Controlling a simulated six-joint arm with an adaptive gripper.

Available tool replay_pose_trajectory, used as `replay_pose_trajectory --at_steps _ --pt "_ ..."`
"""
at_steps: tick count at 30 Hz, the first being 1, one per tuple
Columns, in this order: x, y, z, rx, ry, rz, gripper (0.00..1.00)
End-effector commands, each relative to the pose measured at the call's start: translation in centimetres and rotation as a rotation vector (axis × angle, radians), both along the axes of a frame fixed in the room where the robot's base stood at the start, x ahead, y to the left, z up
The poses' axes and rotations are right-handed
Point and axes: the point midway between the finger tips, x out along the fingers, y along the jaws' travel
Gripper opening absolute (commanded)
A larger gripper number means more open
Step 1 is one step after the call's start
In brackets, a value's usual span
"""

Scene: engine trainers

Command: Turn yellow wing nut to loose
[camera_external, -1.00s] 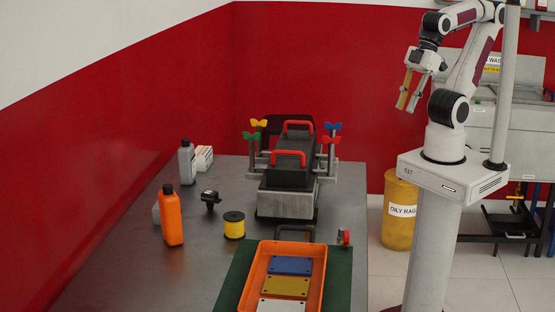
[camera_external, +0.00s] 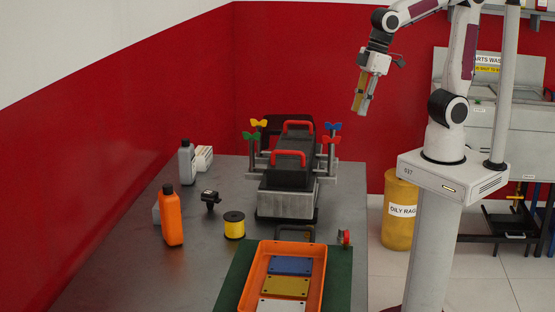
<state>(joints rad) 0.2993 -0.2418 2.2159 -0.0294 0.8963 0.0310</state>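The yellow wing nut (camera_external: 259,123) sits on top of an upright post at the back left of the engine block (camera_external: 287,200). A green wing nut (camera_external: 250,136) is on the post just in front of it. A blue wing nut (camera_external: 332,126) and a red wing nut (camera_external: 330,139) top the posts on the right side. My gripper (camera_external: 360,108) points down in the air, to the right of the engine and higher than the wing nuts. It touches nothing. Its fingers look close together, and their gap is too small to judge.
Two red handles (camera_external: 289,158) stand on the engine's dark cover. An orange tray (camera_external: 247,275) with coloured plates lies on a green mat in front. An orange bottle (camera_external: 171,218), a grey bottle (camera_external: 186,162) and a yellow spool (camera_external: 234,226) stand at left. Air above the engine is clear.

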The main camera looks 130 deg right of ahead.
Motion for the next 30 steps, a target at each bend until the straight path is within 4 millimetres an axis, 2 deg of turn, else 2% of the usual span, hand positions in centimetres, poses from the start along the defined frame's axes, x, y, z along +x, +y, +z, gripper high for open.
replay_pose_trajectory --at_steps 14,24,30 --pt "6.6 -8.3 -1.1 -0.001 0.029 -0.173 0.21" --pt "11.4 -15.3 -2.3 -0.012 0.016 -0.303 0.21" --pt "14.5 -19.2 -2.1 -0.029 -0.022 -0.376 0.21"
